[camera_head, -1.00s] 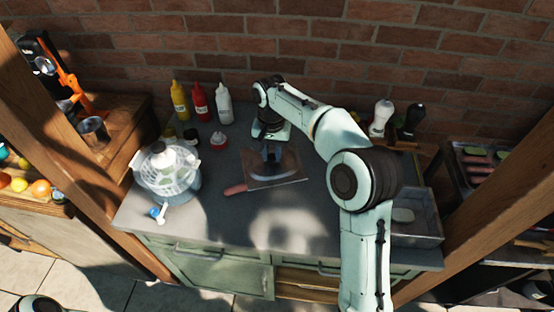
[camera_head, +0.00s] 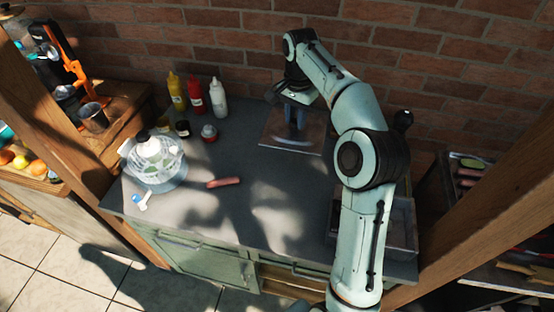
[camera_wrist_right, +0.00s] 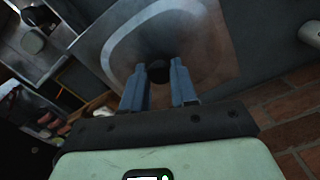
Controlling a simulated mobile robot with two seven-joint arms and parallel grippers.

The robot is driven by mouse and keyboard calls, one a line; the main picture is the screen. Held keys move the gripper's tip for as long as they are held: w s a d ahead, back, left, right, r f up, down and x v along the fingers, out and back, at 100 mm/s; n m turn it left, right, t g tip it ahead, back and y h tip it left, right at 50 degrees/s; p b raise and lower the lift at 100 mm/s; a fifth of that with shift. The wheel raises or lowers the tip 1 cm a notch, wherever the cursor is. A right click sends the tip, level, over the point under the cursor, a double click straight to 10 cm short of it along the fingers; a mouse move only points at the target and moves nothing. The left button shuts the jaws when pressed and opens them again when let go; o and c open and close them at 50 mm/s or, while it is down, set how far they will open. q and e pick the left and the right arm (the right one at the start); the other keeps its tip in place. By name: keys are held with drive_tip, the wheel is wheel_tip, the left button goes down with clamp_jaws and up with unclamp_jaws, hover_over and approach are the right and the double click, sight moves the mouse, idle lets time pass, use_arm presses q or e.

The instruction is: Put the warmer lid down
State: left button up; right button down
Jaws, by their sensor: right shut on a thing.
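The warmer lid (camera_head: 279,143) is a flat, shiny square panel with a dark knob. It is over the back of the grey counter, near the brick wall. My right gripper (camera_head: 293,127) points down at its middle and is shut on it. In the right wrist view the fingers (camera_wrist_right: 159,98) are on either side of the black knob (camera_wrist_right: 158,72), and the lid (camera_wrist_right: 215,50) spreads out beyond them. I cannot tell whether the lid touches the counter. My left gripper is not in view.
A pink sausage-like piece (camera_head: 223,182) lies on the counter (camera_head: 255,225). A clear domed container (camera_head: 155,160) stands at left, with yellow, red and white bottles (camera_head: 218,97) behind. A metal tray (camera_head: 402,235) sits at right, partly behind my arm. The counter's middle front is free.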

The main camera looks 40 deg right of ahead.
wheel_tip(320, 180, down, 18)
drive_tip(key=b, duration=0.2)
drive_tip(key=shift+f+b, duration=0.2)
drive_tip(key=shift+b, duration=0.15)
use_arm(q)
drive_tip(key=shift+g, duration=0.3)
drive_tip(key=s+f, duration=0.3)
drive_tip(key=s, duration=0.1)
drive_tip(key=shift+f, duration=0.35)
use_arm(e)
drive_tip(key=shift+f, duration=0.1)
drive_tip(key=shift+f, duration=0.15)
drive_tip(key=c, duration=0.9)
unclamp_jaws()
